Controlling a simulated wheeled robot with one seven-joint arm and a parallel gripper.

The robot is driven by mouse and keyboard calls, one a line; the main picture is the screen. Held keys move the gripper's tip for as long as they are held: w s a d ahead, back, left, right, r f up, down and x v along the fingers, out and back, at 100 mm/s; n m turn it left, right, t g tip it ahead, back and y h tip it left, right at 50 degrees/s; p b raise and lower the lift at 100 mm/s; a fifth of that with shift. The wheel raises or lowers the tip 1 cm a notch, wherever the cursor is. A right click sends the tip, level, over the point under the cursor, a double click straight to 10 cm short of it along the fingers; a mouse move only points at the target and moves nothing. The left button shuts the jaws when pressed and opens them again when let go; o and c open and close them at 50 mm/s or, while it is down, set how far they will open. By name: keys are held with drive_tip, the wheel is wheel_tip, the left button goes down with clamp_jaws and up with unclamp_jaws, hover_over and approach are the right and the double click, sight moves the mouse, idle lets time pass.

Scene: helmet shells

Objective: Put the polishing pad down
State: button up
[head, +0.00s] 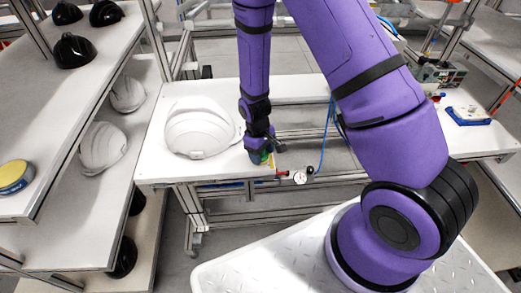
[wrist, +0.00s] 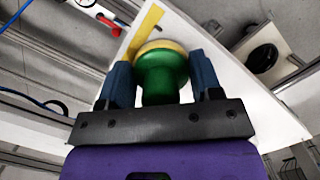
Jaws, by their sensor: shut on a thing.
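The polishing pad has a green knob handle (wrist: 160,78) and a yellow rim (wrist: 158,47) in the wrist view. My gripper (wrist: 163,72) is shut on the green knob, with one blue finger on each side. In the head view my gripper (head: 264,150) is at the front edge of the white table (head: 290,90), right of a white helmet shell (head: 199,130). Only a small green part of the pad (head: 256,157) shows there. Whether the pad touches the table cannot be told.
A gauge with a red fitting (head: 299,177) and a blue hose (head: 327,135) are at the table's front edge, right of my gripper. A yellow and blue round tin (head: 15,177) sits on the left shelf, with black helmets (head: 73,50) farther back. The table behind my gripper is clear.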

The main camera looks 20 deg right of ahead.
drive_tip(key=o, duration=0.9)
drive_tip(key=shift+f, duration=0.1)
